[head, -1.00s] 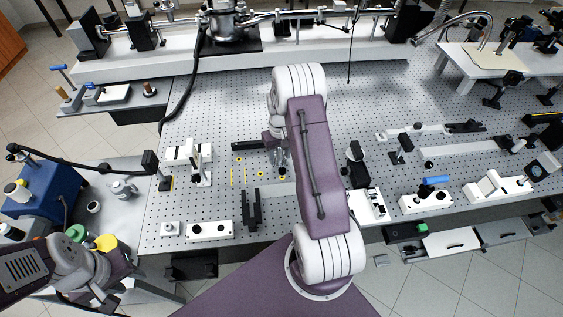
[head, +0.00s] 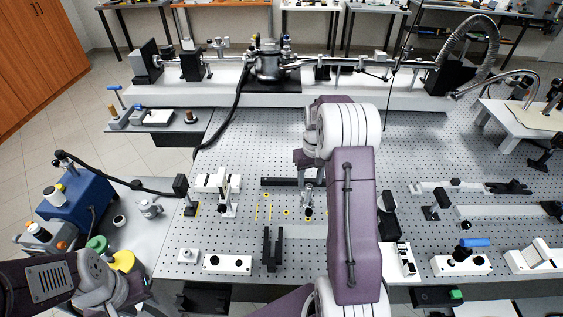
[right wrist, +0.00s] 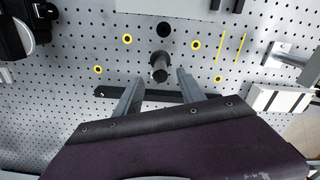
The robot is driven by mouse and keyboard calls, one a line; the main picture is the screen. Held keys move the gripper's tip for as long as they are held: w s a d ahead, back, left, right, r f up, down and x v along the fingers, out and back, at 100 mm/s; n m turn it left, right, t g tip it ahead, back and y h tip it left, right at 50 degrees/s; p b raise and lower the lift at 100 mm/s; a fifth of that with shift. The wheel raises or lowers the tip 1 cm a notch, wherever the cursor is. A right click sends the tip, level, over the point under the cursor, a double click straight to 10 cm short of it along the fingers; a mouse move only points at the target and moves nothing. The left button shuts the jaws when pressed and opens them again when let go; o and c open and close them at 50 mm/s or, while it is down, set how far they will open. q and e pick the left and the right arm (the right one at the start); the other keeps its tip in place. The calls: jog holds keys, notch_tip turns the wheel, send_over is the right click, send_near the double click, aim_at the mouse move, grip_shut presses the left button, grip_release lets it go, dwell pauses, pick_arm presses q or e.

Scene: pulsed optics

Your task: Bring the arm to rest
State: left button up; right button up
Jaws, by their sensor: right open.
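My right arm (head: 355,220), purple and white, reaches up from the bottom of the head view over the perforated optical table (head: 400,150). In the right wrist view, the right gripper (right wrist: 160,76) has its two grey fingers spread apart. A dark round post (right wrist: 159,66) shows between and beyond the fingertips; I cannot tell its distance from them. Nothing is held between the fingers. My left arm (head: 95,275) is folded at the lower left of the head view. Its fingers cannot be made out.
A black bar (right wrist: 160,95) and yellow ring marks (right wrist: 196,45) lie on the table near the right gripper. White mounts (head: 227,263) stand along the front edge. A blue box (head: 75,198) stands on the left side table. A rail with optics (head: 225,98) runs across the back.

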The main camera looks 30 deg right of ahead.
jog(key=shift+a, duration=0.15)
jog(key=s+a+r+n+t, duration=0.1)
jog(key=a+r+n, duration=0.15)
jog(key=a, duration=0.35)
jog(key=s+a+r+n, duration=0.1)
jog(key=a+r, duration=0.3)
jog(key=a, duration=0.3)
jog(key=s+a+f, duration=0.2)
jog(key=s, duration=0.4)
jog(key=s+a+f+m, duration=0.1)
jog(key=s+a+f, duration=0.2)
jog(key=s, duration=0.4)
jog(key=shift+s+a+f, duration=0.15)
jog(key=shift+s, duration=0.15)
